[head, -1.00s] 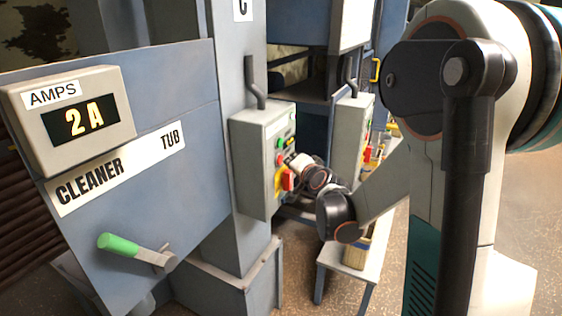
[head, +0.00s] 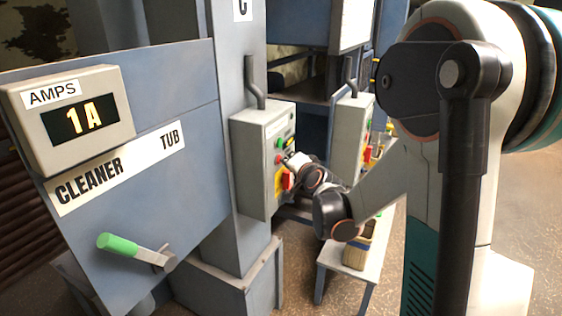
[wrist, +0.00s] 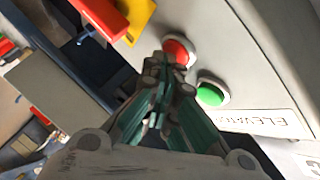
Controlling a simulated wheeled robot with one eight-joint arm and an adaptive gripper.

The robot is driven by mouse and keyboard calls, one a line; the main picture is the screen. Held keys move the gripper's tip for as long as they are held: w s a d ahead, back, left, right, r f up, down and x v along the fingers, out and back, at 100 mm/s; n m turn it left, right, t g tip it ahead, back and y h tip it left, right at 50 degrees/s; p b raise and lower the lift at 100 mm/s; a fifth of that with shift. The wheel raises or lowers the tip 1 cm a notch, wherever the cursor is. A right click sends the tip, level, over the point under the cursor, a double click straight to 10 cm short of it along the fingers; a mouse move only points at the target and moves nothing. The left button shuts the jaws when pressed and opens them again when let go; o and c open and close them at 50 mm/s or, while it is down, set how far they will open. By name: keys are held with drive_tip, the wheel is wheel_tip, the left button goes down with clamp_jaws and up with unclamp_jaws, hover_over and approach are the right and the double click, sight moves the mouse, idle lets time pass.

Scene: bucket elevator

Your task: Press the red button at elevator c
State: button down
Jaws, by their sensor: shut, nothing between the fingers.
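The control box (head: 262,165) on the column under the cut-off C sign (head: 242,9) carries a red button (head: 279,160) below a green button (head: 281,143). In the wrist view the red button (wrist: 183,49) sits in a pale ring, with the green button (wrist: 211,93) to its lower right. My gripper (wrist: 173,72) is shut and empty, its fingertips overlapping the red button's lower left edge. I cannot tell whether they touch it. In the head view my gripper (head: 293,160) is at the box's front face, partly hidden by my wrist.
A red rotary handle (head: 285,183) on a yellow plate lies just below the buttons. A second grey box (head: 350,140) stands behind. The Cleaner Tub panel (head: 150,180) has an amps display (head: 84,118) reading 1A and a green-handled lever (head: 135,250). A bench (head: 335,262) stands below my arm.

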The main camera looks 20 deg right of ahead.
idle(0.4)
drive_tip(key=shift+s+d, duration=0.5)
drive_tip(key=shift+s, duration=0.2)
drive_tip(key=shift+d, duration=0.1)
drive_tip(key=s+d, duration=0.1)
drive_tip(key=s, duration=0.1)
drive_tip(key=s+d, duration=0.2)
idle(0.3)
drive_tip(key=shift+a, duration=0.1)
idle(0.6)
